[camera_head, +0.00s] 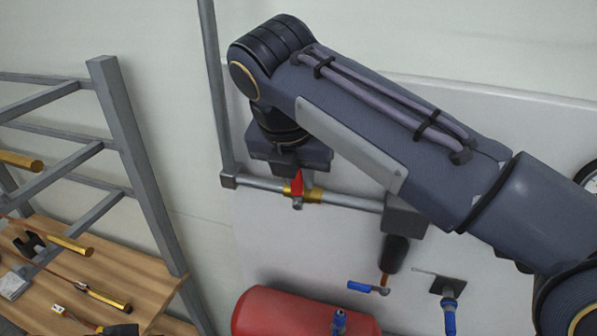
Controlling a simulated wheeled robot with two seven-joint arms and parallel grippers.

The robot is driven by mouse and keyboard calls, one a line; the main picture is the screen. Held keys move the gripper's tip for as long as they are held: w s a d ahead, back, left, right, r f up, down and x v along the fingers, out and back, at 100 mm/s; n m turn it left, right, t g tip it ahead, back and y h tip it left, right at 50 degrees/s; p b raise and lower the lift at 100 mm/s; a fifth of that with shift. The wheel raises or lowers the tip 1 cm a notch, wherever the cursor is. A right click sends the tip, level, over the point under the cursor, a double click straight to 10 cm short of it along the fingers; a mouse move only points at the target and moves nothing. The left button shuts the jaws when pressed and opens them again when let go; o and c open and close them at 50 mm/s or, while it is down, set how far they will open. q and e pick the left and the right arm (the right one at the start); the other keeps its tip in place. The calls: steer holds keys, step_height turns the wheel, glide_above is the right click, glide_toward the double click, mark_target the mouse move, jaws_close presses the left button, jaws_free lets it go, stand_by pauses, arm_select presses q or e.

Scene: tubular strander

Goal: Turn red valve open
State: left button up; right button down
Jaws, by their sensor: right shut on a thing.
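The red valve handle (297,182) sits on a brass valve body (312,195) in a horizontal grey pipe (352,201) on the wall. The handle hangs roughly upright in the picture, crossing the pipe. My right gripper (296,168) reaches down over it from the upper middle and is shut on its upper part. The fingers and the wrist hide part of the handle and valve. My left gripper is not in the view.
A red tank (285,315) stands below the pipe. A blue-handled valve (361,287) and another blue-handled fitting (449,315) are at the lower right. A grey metal rack (135,150) and a wooden table (140,275) with tools stand at the left.

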steer(key=shift+s+d+f+m+t+y+b, duration=0.1)
steer(key=shift+s+d+m+t+y+b, duration=0.1)
steer(key=shift+d+y+b, duration=0.3)
steer(key=shift+s+d+f+m+t+y+b, duration=0.1)
steer(key=shift+d+t+y+b, duration=0.15)
steer(key=shift+y+b, duration=0.45)
steer(key=shift+r, duration=0.1)
steer(key=c, duration=1.3)
jaws_free()
steer(key=shift+c, duration=0.2)
steer(key=v, duration=0.7)
steer(key=shift+s+r+p, duration=0.2)
steer(key=shift+r+p, duration=0.15)
steer(key=shift+r, duration=0.05)
